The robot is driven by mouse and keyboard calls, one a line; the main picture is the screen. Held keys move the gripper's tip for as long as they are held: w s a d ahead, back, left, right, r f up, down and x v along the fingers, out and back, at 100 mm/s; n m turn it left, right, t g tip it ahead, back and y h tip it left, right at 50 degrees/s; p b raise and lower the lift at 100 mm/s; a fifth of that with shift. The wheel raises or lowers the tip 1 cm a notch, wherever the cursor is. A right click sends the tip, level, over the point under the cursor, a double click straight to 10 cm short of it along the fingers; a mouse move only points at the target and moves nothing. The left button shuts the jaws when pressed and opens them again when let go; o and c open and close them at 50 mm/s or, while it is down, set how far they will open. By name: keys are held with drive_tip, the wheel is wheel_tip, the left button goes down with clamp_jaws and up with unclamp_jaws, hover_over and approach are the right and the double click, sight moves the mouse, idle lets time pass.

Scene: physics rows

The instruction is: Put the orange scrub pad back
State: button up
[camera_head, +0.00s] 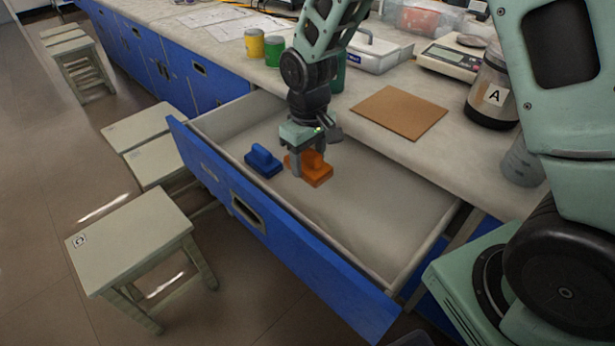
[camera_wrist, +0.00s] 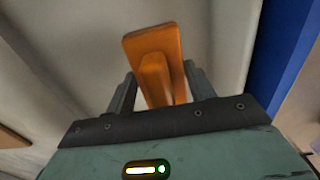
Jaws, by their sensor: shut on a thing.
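The orange scrub pad (camera_head: 316,173) is inside the open drawer (camera_head: 385,215), to the right of a blue scrub pad (camera_head: 263,162). My gripper (camera_head: 307,164) reaches down into the drawer and is shut on the orange pad's raised handle. In the wrist view the orange pad (camera_wrist: 155,50) shows between the two fingers of my gripper (camera_wrist: 155,90). The pad is at or close to the drawer floor; I cannot tell whether it touches it. The lower part of its handle is partly hidden by a finger.
The drawer's blue front (camera_head: 290,240) faces the aisle with stools (camera_head: 130,235). The drawer's right part is empty.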

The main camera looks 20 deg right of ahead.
sight(307, 199)
wheel_tip(307, 199, down, 10)
drive_tip(key=shift+w+a+r+b, duration=0.1)
drive_tip(key=shift+r+b, duration=0.1)
drive_tip(key=shift+b, duration=0.6)
drive_tip(key=shift+f, duration=0.15)
drive_tip(key=o, duration=1)
